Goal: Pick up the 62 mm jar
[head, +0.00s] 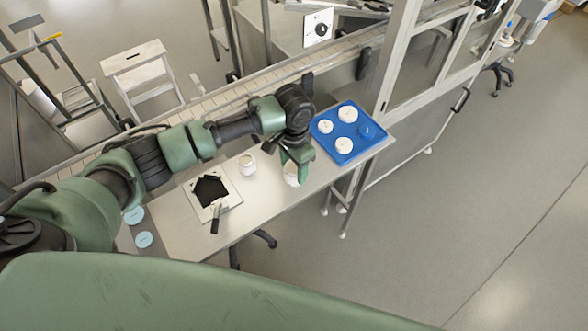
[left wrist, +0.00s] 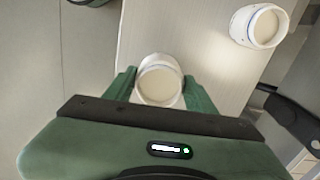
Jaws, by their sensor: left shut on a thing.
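A white jar (head: 291,179) filled with cream is held in my left gripper (head: 294,166), near the table's front edge. In the left wrist view the jar (left wrist: 160,80) sits between the two green fingers of my left gripper (left wrist: 160,88), which are shut on its sides. The jar looks upright, and its open top with pale cream shows. Whether its base touches the table cannot be told. A second white jar (head: 247,164) with cream stands on the table to the left; it also shows at upper right in the left wrist view (left wrist: 258,26). My right gripper is not in view.
A blue tray (head: 326,143) with several round white items lies on the right end of the table (head: 262,194). A white board with a black patch (head: 209,190) and a dark-handled tool (head: 216,218) lie left.

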